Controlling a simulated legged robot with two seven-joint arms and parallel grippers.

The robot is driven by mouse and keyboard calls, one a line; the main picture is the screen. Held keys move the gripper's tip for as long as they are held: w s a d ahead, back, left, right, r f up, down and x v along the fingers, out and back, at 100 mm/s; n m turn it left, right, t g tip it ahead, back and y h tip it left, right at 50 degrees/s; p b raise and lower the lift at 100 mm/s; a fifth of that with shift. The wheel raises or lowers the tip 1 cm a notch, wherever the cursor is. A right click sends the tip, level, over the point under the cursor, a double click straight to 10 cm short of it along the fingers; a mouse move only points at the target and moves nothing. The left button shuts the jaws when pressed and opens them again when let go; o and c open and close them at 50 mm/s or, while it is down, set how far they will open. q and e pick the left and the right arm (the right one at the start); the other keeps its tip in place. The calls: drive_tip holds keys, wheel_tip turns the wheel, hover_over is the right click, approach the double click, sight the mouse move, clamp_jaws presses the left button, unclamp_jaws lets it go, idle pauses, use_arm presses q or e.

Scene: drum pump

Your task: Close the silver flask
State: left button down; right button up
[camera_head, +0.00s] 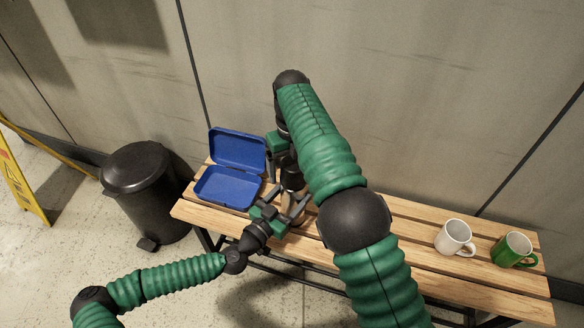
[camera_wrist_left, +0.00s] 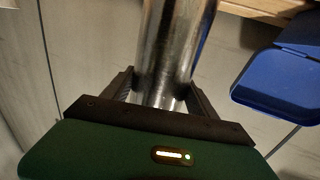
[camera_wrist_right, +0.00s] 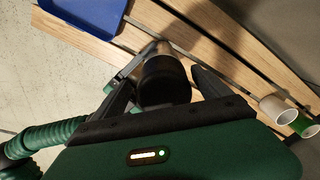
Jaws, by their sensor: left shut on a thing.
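The silver flask (camera_wrist_left: 178,45) is held by my left gripper (camera_wrist_left: 165,95), whose fingers sit on both sides of its metal body. In the head view the flask (camera_head: 292,181) stands upright above the bench, partly hidden by my grippers. My right gripper (camera_wrist_right: 168,85) is above it, pointing down. A black cap (camera_wrist_right: 165,78) lies between its two fingers, close to the left finger, with a gap at the right one. The cap is in line with the flask top; I cannot tell whether it is seated. The left gripper also shows in the head view (camera_head: 284,208).
A wooden slatted bench (camera_head: 400,258) runs along the wall. An open blue lunch box (camera_head: 228,187) sits left of the flask. A white mug (camera_head: 454,238) and a green mug (camera_head: 511,249) stand at the right end. A black bin (camera_head: 146,190) and yellow sign (camera_head: 22,180) are on the floor.

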sight(293, 162)
drive_tip(key=shift+d+r, duration=0.1)
drive_tip(key=shift+r, duration=2.1)
drive_tip(key=shift+c, duration=0.5)
